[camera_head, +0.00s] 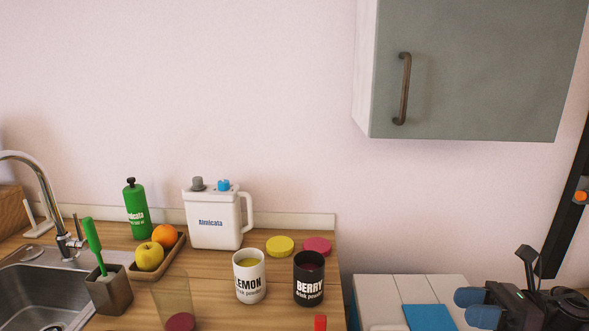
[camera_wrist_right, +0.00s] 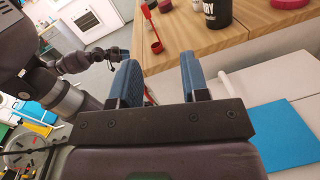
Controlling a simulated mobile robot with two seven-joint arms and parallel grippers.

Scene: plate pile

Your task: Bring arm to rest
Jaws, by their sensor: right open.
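My right gripper (camera_head: 476,307) is at the lower right of the head view, over the white surface beside the wooden counter. Its two blue fingers stand apart with nothing between them, as the right wrist view (camera_wrist_right: 160,78) also shows. It is clear of the cups and touches nothing that I can see. My left gripper is not seen in the head view.
The wooden counter (camera_head: 215,279) holds a LEMON cup (camera_head: 250,285), a BERRY cup (camera_head: 309,287), a white jug (camera_head: 213,222) and a red scoop (camera_wrist_right: 151,30). A blue mat (camera_head: 428,318) lies on the white surface. A wall cabinet (camera_head: 465,75) hangs above right.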

